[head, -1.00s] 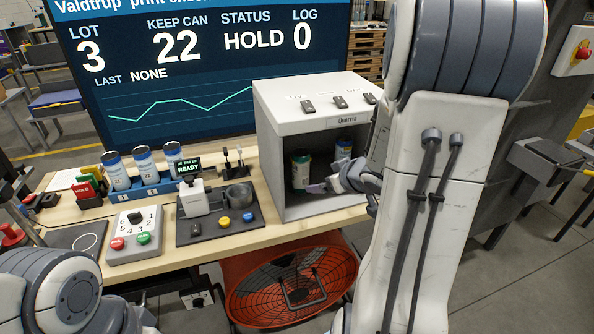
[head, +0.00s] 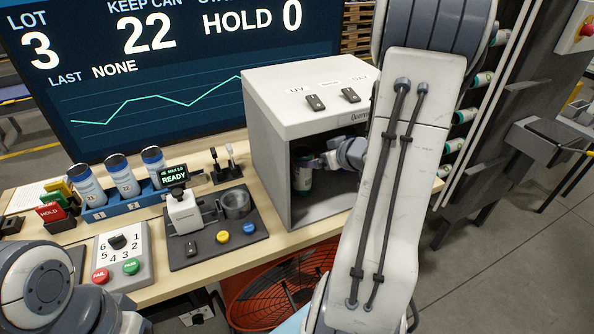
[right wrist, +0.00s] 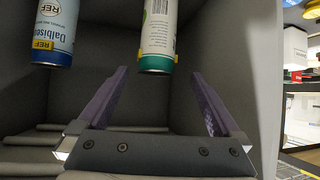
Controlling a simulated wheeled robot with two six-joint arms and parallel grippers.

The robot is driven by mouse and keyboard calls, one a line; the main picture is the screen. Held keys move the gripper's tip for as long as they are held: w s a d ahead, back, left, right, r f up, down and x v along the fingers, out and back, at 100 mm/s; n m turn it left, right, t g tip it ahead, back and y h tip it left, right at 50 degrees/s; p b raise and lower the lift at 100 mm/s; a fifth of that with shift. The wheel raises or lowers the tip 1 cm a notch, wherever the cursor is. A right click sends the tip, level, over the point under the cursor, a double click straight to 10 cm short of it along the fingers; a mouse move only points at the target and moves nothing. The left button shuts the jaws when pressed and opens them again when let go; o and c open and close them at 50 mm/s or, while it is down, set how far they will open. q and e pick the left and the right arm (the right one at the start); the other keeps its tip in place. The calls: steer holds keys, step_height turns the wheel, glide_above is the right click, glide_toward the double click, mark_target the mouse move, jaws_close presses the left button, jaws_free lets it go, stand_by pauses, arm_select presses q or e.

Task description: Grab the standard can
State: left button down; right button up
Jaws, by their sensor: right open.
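Two cans stand inside the grey viewing booth (head: 270,150). The right wrist view shows a can with a blue and yellow label reading REF (right wrist: 55,30) at upper left. A white can with a green bottom rim (right wrist: 158,35) is right of it, straight ahead of the jaws. My right gripper (right wrist: 160,72) is open and empty inside the booth, its fingertips just short of the green-rimmed can. In the head view the green-rimmed can (head: 303,177) shows partly beside my right gripper (head: 316,163); the REF can is hidden there. My left gripper is out of frame.
The booth's walls and roof are close around my right gripper. Left of it on the bench are a printing fixture (head: 185,212), a blue rack (head: 128,204) with three cans, and a button box (head: 122,256). A screen (head: 170,80) reads HOLD.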

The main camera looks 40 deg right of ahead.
mark_target(302, 156)
steer(key=shift+w+d+f, duration=0.2)
steer(key=shift+w+f, duration=0.25)
steer(key=shift+w, duration=0.05)
steer(key=shift+w+d+f, duration=0.2)
steer(key=shift+w+f, duration=0.2)
steer(key=shift+w, duration=0.1)
steer(key=x, duration=0.5)
steer(key=shift+w+a+r, duration=0.1)
steer(key=shift+w+r, duration=0.1)
jaws_close()
